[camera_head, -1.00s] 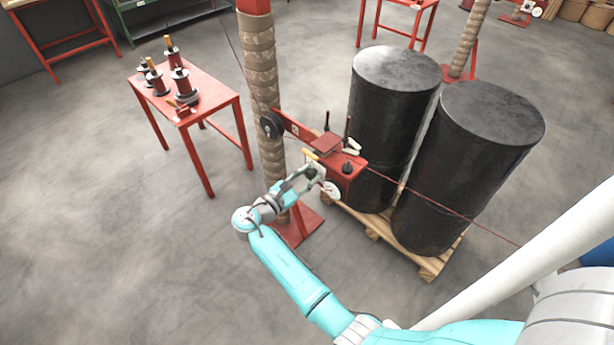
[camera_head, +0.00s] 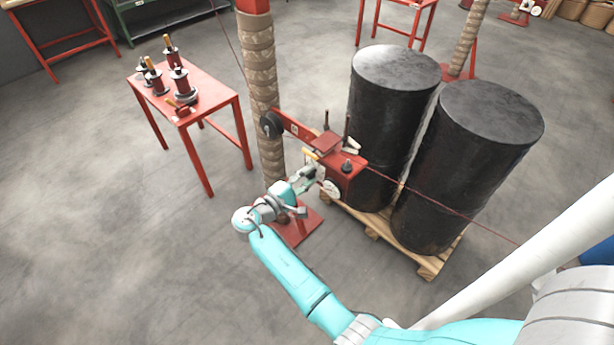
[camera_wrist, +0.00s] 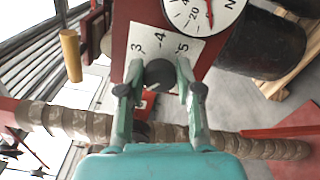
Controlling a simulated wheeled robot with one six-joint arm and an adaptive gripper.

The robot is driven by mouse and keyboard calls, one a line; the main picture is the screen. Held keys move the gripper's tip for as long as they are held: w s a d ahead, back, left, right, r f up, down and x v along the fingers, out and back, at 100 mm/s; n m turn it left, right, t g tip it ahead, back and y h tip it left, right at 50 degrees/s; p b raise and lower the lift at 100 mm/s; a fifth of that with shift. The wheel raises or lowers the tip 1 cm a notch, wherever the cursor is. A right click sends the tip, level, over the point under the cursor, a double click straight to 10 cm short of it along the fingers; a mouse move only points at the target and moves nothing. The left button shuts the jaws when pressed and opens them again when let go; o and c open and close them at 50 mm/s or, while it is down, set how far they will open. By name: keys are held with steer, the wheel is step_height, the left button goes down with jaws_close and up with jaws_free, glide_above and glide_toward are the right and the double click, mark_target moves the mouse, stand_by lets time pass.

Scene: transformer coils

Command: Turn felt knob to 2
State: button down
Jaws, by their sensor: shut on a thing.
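The felt knob (camera_wrist: 159,75) is round and black, on a white scale plate (camera_wrist: 165,45) where 3, 4 and 5 can be read. The 2 is not visible, and I cannot make out a pointer on the knob. My gripper (camera_wrist: 159,72) has one finger on each side of the knob and is shut on it. In the head view my gripper (camera_head: 312,175) is at the front of the red tension box (camera_head: 346,178); the knob is hidden there.
A white dial gauge (camera_wrist: 203,12) with a red needle sits beside the scale, also seen in the head view (camera_head: 331,188). A wooden handle (camera_wrist: 70,55) sticks out nearby. A rope-wrapped post (camera_head: 262,90) stands to the left, black drums (camera_head: 395,120) to the right.

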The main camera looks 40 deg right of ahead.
steer(key=m, duration=0.5)
steer(key=shift+f, duration=0.1)
stand_by(0.5)
steer(key=c, duration=0.8)
jaws_free()
steer(key=a, duration=1.2)
steer(key=shift+s, duration=0.2)
steer(key=shift+f, duration=0.1)
